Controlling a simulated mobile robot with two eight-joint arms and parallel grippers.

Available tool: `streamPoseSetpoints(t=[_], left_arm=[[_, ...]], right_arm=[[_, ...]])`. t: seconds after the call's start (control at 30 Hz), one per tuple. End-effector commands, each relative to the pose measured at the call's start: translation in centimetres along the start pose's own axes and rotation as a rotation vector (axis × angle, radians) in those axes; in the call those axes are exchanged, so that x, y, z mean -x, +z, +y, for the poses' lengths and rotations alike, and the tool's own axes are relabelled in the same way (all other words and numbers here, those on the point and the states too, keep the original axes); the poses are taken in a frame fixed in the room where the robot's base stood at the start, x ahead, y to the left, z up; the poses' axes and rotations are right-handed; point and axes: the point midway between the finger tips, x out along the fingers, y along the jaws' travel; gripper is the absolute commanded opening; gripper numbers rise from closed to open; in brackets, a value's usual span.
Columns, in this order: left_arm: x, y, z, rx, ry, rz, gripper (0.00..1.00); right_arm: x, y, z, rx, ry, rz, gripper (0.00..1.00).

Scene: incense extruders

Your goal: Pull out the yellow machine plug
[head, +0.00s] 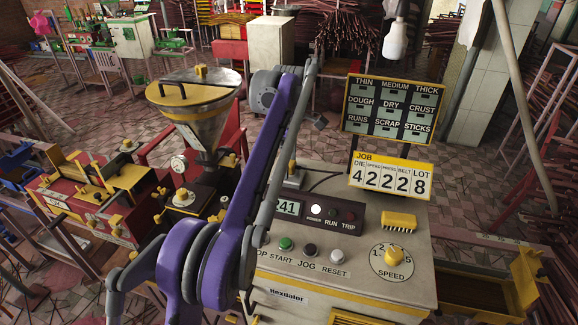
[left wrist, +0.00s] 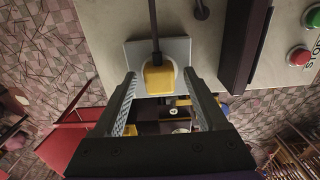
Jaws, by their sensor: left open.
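The yellow plug (left wrist: 158,80) sits in a pale round socket on a grey plate (left wrist: 178,50) at the edge of the machine top. A dark cord runs up from it in the left wrist view. In the head view the plug (head: 292,167) shows as a small yellow piece beside my arm, behind the display console. My left gripper (left wrist: 159,73) is open. Its fingertips appear on either side of the plug with gaps; I cannot tell how deep they reach. In the head view my purple and grey arm hides most of this gripper. My right gripper is not in view.
The console (head: 318,214) and the job sign (head: 391,177) stand on the machine top. A yellow comb-like piece (head: 399,220) and the speed knob (head: 393,262) lie to the right. A hopper machine (head: 203,115) stands at left, close to my arm.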

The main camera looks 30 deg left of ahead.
Motion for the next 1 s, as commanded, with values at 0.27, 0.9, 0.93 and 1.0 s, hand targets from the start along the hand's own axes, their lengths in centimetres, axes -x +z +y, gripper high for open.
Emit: streamPoseSetpoints(t=[0.27,0.9,0.93,1.0], left_arm=[[0.07,0.00,0.05,0.000,0.000,0.000,0.75],[0.00,0.00,0.07,0.000,0.000,0.000,0.21],[0.00,0.00,0.07,0.000,0.000,0.000,0.16],[0.00,0.00,0.07,0.000,0.000,0.000,0.03]], right_arm=[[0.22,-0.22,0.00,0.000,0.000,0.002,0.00],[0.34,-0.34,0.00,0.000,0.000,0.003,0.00],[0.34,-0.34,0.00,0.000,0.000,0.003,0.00],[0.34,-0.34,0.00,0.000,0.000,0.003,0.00]])
